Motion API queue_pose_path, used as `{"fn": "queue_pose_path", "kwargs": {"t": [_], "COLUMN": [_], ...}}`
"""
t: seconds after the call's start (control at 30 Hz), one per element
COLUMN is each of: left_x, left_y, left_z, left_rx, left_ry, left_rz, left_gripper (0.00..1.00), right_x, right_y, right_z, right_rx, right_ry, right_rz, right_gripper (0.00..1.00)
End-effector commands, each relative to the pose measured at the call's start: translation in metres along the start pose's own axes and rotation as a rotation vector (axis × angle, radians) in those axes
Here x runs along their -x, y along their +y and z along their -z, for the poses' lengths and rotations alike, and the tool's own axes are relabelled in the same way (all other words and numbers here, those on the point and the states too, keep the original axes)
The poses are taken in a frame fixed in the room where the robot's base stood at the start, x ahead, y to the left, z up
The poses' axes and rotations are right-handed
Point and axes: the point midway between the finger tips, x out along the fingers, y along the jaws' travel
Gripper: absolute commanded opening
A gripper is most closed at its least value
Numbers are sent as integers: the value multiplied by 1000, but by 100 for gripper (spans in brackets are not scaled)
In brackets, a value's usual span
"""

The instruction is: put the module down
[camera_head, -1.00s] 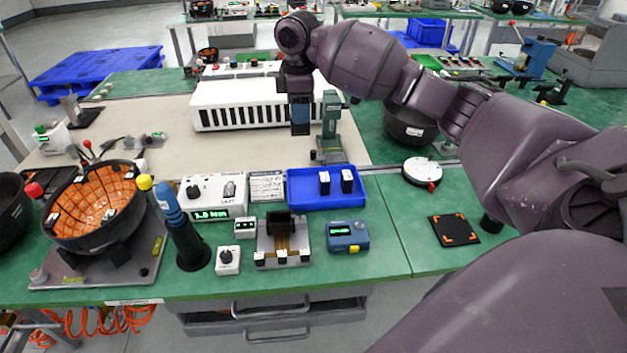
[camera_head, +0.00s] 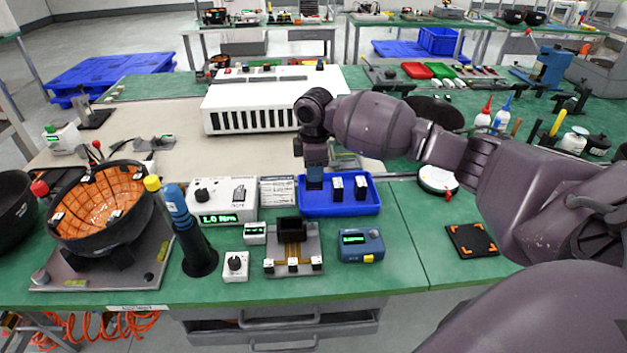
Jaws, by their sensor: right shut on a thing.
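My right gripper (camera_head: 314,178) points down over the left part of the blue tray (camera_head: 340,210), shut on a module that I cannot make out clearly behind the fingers. Two dark modules with white faces, one in the middle (camera_head: 337,188) and one on the right (camera_head: 361,186), stand upright in the tray just right of the gripper. I cannot tell whether the held module touches the tray floor. My left gripper is not in view.
A white slotted rack (camera_head: 260,121) stands behind the tray. In front are a metal fixture (camera_head: 293,262) and a blue meter (camera_head: 361,246). A white display box (camera_head: 221,202) is left of the tray. A black pad (camera_head: 471,240) lies to the right.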

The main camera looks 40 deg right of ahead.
Motion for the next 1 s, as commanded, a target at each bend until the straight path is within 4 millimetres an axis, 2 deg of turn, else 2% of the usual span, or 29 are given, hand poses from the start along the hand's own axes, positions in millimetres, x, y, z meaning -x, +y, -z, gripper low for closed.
{"fn": "queue_pose_path", "kwargs": {"t": [0.03,0.1,0.2,0.37,0.6,0.63,0.77,0.8,1.0], "left_x": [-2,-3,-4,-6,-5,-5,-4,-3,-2], "left_y": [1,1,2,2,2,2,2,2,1], "left_z": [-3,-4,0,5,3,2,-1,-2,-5], "left_rx": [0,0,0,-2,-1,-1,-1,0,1], "left_ry": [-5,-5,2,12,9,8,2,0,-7], "left_rz": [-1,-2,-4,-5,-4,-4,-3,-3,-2], "left_gripper": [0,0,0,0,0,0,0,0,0], "right_x": [-14,-25,-34,-33,-35,-36,-36,-36,-36], "right_y": [-1,-1,-1,0,0,0,0,0,0], "right_z": [-1,-1,-1,0,0,0,0,0,0], "right_rx": [-1,-1,-1,0,0,0,0,0,0], "right_ry": [-4,-4,-3,-1,-1,0,-1,-1,-1], "right_rz": [7,7,4,1,2,1,1,1,2], "right_gripper": [0,0,0,0,0,28,48,52,52]}}
